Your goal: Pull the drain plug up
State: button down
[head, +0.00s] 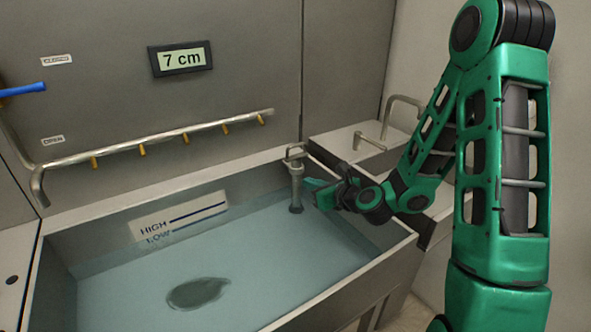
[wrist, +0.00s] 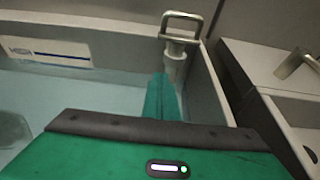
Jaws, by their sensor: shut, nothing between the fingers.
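The drain plug (head: 296,188) is a grey upright standpipe with a loop handle on top, in the far right corner of the water-filled sink (head: 385,262). Its lower end goes into the water. In the wrist view the plug (wrist: 177,62) stands just beyond my fingers, with its metal loop handle (wrist: 182,25) above them. My gripper (head: 318,192) is shut and empty, with its green fingertips close to the right side of the plug, below the handle. In the wrist view the fingers (wrist: 162,98) overlap the pipe's lower part. I cannot tell whether they touch it.
A HIGH/LOW level plate (head: 178,216) is on the sink's back wall. A display (head: 180,59) reads 7 cm. A spray pipe (head: 155,143) with several yellow nozzles runs above the sink. A blue lever (head: 22,90) is at left. A counter with a tap (head: 370,141) adjoins at right.

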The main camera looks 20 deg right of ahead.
send_over(296, 179)
jog(key=s+a, duration=0.1)
jog(key=s, duration=0.2)
jog(key=shift+w+a+r, duration=0.1)
jog(key=shift+a+r, duration=0.05)
jog(key=shift+r, duration=0.15)
dwell(0.4)
